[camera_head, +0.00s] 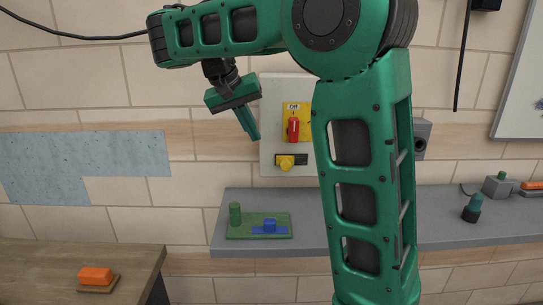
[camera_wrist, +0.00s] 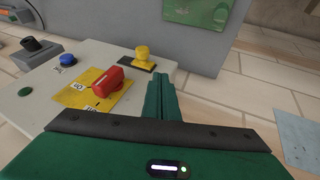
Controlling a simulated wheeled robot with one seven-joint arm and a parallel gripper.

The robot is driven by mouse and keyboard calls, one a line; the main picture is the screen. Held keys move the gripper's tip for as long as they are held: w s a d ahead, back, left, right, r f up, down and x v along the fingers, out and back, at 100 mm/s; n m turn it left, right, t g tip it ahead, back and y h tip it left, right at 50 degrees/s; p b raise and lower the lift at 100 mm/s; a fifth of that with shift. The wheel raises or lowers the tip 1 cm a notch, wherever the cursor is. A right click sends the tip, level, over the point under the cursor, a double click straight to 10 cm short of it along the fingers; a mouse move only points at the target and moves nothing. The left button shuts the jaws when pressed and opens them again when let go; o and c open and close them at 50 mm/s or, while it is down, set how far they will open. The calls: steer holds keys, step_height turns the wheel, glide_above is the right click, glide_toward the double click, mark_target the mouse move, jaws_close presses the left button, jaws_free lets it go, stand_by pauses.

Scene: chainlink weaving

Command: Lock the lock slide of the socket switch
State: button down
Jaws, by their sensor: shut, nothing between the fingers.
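The socket switch is a pale wall panel (camera_head: 274,95) with a red rotary handle (camera_head: 293,129) on a yellow plate marked "Off"; the handle stands upright, toward that mark. Below it, the yellow lock slide knob (camera_head: 286,162) sits toward the left end of a short black slot (camera_head: 302,159). The wrist view shows the red handle (camera_wrist: 108,81) and the yellow knob (camera_wrist: 142,53) beyond it. My gripper (camera_head: 256,138) is shut and empty, at the panel's left edge, up and left of the knob. Its fingers (camera_wrist: 166,82) appear apart from the knob. My arm hides the panel's right side.
A grey shelf (camera_head: 320,225) runs below the panel, bearing a green board (camera_head: 240,233) with a green peg and a blue piece. A wooden table (camera_head: 45,258) with an orange block (camera_head: 95,274) stands at lower left. A blue button (camera_wrist: 67,60) shows on the panel.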

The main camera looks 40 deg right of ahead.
mark_target(286, 164)
steer(key=s+d+f, duration=0.1)
steer(key=d+f, duration=0.5)
steer(key=f, duration=0.2)
steer(key=shift+s+d, duration=0.2)
steer(key=shift+r, duration=0.1)
